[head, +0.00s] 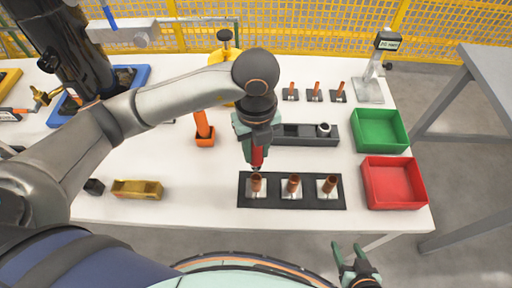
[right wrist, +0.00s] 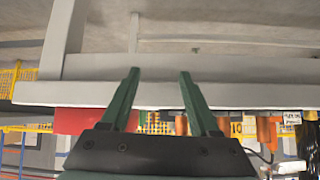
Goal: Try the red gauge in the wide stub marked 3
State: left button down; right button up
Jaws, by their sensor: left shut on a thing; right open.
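My left gripper (head: 257,138) is shut on the red gauge (head: 257,157), which points down. Its lower tip is just above or at the mouth of the leftmost of three wide copper stubs (head: 256,185); I cannot tell whether it touches or has entered. The middle stub (head: 293,185) and right stub (head: 328,187) stand beside it on a black plate (head: 311,203). The stub numbers are too small to read. My right gripper (head: 355,258) is open and empty in front of the table edge; its two fingers also show in the right wrist view (right wrist: 160,75).
A grey slotted block (head: 290,140) stands behind the plate. Three thinner copper stubs (head: 315,92) are further back. A green tray (head: 395,146) and a red tray (head: 412,205) are at the right. An orange-red part (head: 204,139) and a yellow block (head: 137,194) are left.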

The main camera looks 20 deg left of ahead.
aim_at(256, 160)
jog(key=shift+f, duration=0.15)
pick_arm(q)
notch_tip(256, 160, down, 4)
jog(key=b, duration=0.3)
jog(key=shift+f+b, duration=0.25)
jog(key=shift+b, duration=0.25)
jog(key=shift+f, duration=0.2)
pick_arm(e)
jog(key=a+f, duration=0.1)
jog(key=w+f, duration=0.1)
jog(key=shift+w+a+f, duration=0.1)
jog(key=shift+a+f, duration=0.2)
jog(key=shift+a, duration=0.1)
pick_arm(q)
jog(key=shift+b, duration=0.3)
pick_arm(e)
jog(key=shift+s+d+f, duration=0.2)
jog(key=shift+s+f, duration=0.05)
jog(key=shift+f, duration=0.05)
pick_arm(q)
jog(key=shift+f+b, duration=0.55)
jog(key=shift+f, duration=0.1)
pick_arm(e)
jog(key=shift+f, duration=0.5)
dwell(1.0)
